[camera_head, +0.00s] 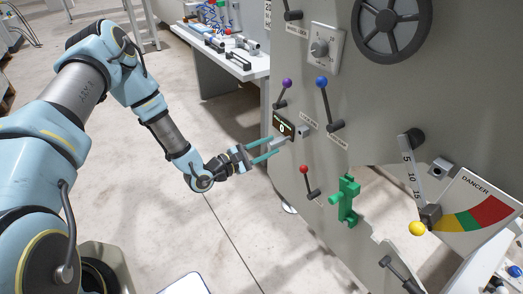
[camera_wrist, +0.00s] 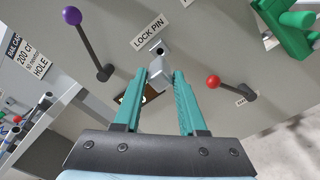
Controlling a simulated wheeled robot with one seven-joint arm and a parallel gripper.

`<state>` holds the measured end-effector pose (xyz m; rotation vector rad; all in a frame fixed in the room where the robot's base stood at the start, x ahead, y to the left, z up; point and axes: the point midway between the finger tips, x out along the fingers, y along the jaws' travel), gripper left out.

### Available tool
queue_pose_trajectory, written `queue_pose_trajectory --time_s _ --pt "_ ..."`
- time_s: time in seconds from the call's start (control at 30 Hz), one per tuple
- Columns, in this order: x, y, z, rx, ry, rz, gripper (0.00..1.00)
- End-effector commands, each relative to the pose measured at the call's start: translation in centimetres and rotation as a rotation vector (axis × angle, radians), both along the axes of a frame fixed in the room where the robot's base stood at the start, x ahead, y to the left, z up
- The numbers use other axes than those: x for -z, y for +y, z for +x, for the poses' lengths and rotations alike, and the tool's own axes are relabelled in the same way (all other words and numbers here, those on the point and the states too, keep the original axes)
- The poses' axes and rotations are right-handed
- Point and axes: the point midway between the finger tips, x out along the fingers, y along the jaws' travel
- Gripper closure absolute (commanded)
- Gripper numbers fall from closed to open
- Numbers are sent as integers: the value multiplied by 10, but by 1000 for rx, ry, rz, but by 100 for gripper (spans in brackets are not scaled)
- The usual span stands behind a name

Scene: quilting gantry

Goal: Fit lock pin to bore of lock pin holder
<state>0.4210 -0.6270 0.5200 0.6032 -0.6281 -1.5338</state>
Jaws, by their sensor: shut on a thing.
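My gripper (camera_head: 274,148) reaches the grey machine panel from the left in the head view. In the wrist view its two teal fingers (camera_wrist: 160,82) are shut on the lock pin (camera_wrist: 158,76), a grey metal piece. The pin also shows at the fingertips in the head view (camera_head: 281,141). The lock pin holder (camera_wrist: 157,48), a small metal block on the panel under the LOCK PIN label (camera_wrist: 149,33), lies just beyond the pin. It shows right of the fingertips in the head view (camera_head: 304,131). I cannot tell whether pin and holder touch; the bore is hard to make out.
A small dark display (camera_head: 285,126) sits beside the fingertips. Around are a purple-knob lever (camera_head: 283,91), a blue-knob lever (camera_head: 327,103), a red-knob lever (camera_head: 308,184) and a green fixture (camera_head: 347,200). A bench with tools (camera_head: 225,47) stands behind.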

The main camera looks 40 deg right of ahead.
Motion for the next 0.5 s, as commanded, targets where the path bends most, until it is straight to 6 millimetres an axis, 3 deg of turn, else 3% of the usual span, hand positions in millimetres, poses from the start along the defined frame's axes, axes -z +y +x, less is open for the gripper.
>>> queue_pose_trajectory --time_s 0.2,0.5 --pt "1 -18 -1 -1 0 -1 100" --pt "0 -27 -1 0 0 0 100"
